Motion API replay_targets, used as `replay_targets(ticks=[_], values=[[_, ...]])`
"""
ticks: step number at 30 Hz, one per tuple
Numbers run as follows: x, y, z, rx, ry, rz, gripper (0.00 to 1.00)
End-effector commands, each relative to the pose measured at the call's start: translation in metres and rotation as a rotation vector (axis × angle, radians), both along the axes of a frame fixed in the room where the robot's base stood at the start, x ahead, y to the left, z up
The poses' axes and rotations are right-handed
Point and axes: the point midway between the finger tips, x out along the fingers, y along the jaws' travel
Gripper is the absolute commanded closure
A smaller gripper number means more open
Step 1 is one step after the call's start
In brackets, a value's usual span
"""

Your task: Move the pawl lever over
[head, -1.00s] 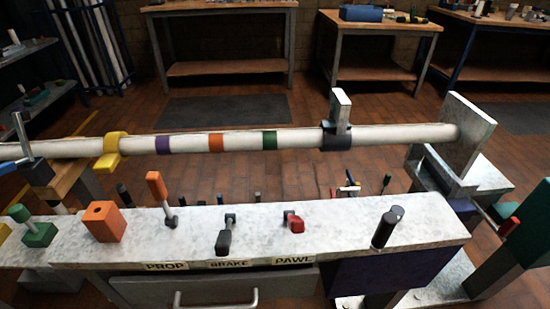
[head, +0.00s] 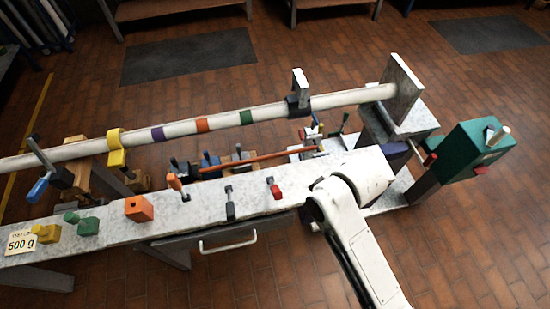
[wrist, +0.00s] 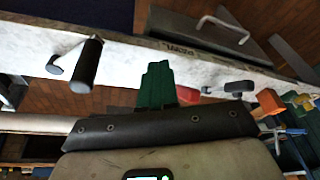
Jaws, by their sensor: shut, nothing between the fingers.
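The pawl lever (head: 275,191) has a short red handle on a dark pivot on the pale bench top, right of the dark brake lever (head: 230,208). In the head view its handle points toward the bench's front edge. In the wrist view the red pawl lever (wrist: 188,95) is partly hidden beside the green fingers of my gripper (wrist: 158,80). The fingers are shut and empty, and I cannot tell whether they touch the lever. The dark brake lever also shows in the wrist view (wrist: 235,88). In the head view my white arm reaches over the bench's right part; my gripper is hidden there.
A black upright handle (wrist: 87,65) stands on the bench to the left in the wrist view. The orange prop lever (head: 175,183) and an orange block (head: 139,208) stand farther left along the bench. A long white mast (head: 270,110) runs behind it. A drawer handle (head: 228,246) juts from the front.

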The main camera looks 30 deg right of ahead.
Motion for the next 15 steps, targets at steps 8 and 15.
replay_targets(ticks=[8,15], values=[[0.058,0.02,0.08,0.042,0.025,0.28,1.0],[0.125,0.022,0.105,0.112,0.089,0.766,1.0]])
